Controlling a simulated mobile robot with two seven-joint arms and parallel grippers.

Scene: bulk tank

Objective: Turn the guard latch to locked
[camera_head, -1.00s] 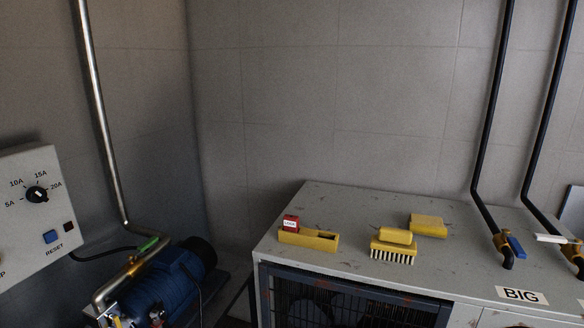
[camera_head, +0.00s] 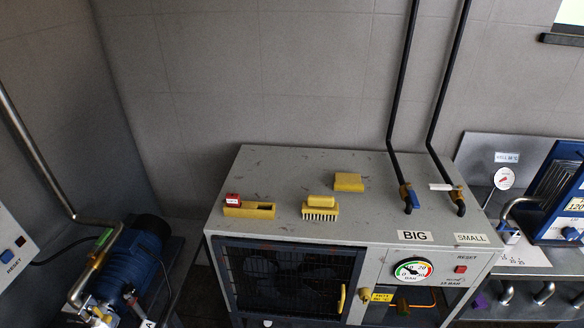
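A yellow upright handle (camera_head: 342,299), which looks like the guard latch, sits at the right edge of the dark mesh guard (camera_head: 285,278) on the cabinet front. I cannot tell from this view whether it is locked. A fan shows behind the mesh. Neither of my grippers is in view.
The grey cabinet (camera_head: 290,170) carries a yellow holder (camera_head: 255,211) with a red tag (camera_head: 233,199), a brush (camera_head: 320,208) and a yellow block (camera_head: 348,182). A blue motor (camera_head: 127,262) stands left.

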